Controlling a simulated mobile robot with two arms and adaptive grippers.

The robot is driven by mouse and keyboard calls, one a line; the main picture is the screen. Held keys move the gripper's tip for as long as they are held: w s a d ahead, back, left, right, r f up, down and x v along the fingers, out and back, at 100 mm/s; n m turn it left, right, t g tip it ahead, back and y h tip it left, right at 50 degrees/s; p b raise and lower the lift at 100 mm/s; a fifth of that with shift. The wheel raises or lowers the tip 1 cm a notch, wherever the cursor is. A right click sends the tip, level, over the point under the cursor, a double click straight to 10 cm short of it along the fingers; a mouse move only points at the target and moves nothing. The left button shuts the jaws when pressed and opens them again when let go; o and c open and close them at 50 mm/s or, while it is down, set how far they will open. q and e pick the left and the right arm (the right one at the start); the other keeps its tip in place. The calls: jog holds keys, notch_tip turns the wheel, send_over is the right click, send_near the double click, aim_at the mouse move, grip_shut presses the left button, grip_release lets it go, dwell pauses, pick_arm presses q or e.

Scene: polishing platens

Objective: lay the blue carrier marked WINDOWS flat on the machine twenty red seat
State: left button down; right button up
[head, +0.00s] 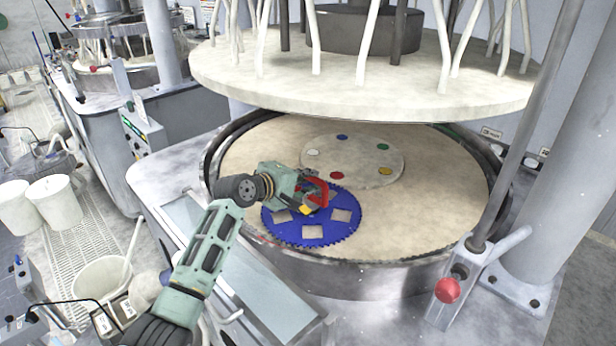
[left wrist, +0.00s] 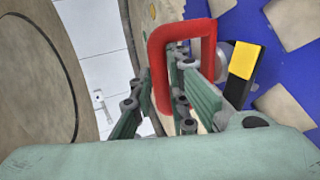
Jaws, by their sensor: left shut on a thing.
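The blue toothed carrier (head: 345,234) with square windows is over the near part of the beige platen (head: 450,205), roughly level. I cannot tell whether it touches. My left gripper (head: 311,196) is shut on its red handle (head: 321,189). In the left wrist view the gripper's fingers (left wrist: 160,98) are at the red loop handle (left wrist: 157,62), with the blue carrier (left wrist: 230,22) behind and a yellow-and-black block beside it. My right gripper is out of view.
The raised upper plate (head: 360,90) hangs above the platen. The platen's metal rim (head: 390,255) surrounds it. A lever with a red knob (head: 447,290) stands at the front right beside a column (head: 570,190). The platen's right side is clear.

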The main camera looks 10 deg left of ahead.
pick_arm(q)
jog(key=shift+f, duration=0.15)
dwell(0.9)
jog(key=c, duration=1.6)
grip_release()
jog(key=shift+s+f, duration=0.1)
jog(key=shift+f, duration=0.2)
